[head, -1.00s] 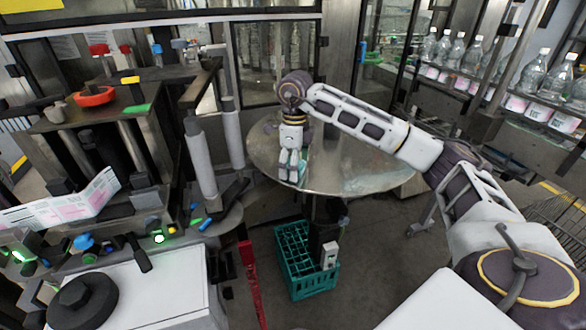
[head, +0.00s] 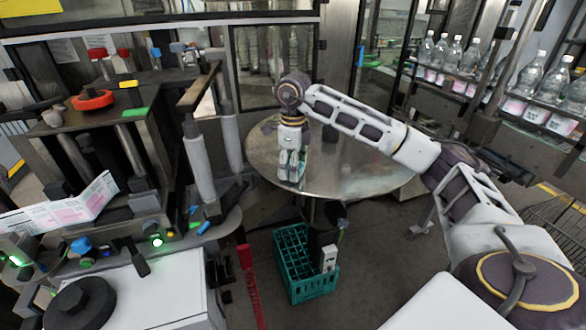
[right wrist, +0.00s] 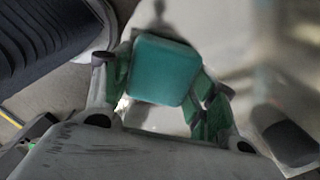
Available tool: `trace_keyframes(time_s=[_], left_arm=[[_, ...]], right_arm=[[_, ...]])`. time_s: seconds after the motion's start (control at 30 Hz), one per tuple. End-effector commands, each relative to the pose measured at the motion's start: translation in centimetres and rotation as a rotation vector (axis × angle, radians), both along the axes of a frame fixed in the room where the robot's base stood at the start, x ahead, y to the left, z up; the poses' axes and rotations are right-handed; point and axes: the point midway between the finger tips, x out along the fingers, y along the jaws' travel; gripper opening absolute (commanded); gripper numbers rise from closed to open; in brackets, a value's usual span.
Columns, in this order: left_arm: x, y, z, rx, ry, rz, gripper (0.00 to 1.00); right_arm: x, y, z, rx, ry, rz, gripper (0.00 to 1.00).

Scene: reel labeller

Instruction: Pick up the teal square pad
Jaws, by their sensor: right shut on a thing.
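The teal square pad (right wrist: 163,69) shows between the fingers of my right gripper (right wrist: 165,95) in the right wrist view. The gripper is shut on it, with the green finger linings at its left and right sides. In the head view my right gripper (head: 291,176) points down over the near left part of the round metal table (head: 355,170). There the pad is mostly hidden by the fingers. I cannot tell whether the pad touches the table. My left gripper is not in view.
A teal crate (head: 306,282) stands on the floor below the table. The labelling machine with its white roller (head: 200,165) is at the left. Bottles (head: 530,75) line a conveyor at the right. The table's right part is clear.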

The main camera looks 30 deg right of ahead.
Motion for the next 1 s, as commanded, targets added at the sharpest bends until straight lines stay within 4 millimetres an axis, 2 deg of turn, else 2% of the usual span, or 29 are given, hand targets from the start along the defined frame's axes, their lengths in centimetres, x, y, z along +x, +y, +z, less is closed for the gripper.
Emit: trace_keyframes(time_s=[0.17, 0.37, 0.6, 1.0], left_arm=[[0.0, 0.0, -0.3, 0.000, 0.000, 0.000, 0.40], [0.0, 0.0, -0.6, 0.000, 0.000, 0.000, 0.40], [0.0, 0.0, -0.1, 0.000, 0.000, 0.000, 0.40], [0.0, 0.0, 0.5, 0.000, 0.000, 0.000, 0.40]], right_arm=[[0.1, 0.0, 1.5, 0.000, -0.004, 0.001, 0.37], [0.1, 0.0, 4.3, 0.002, -0.005, 0.000, 0.37], [0.1, 0.0, 7.0, 0.001, -0.004, -0.001, 0.37], [0.0, 0.0, 9.3, 0.000, -0.002, -0.001, 0.37]])
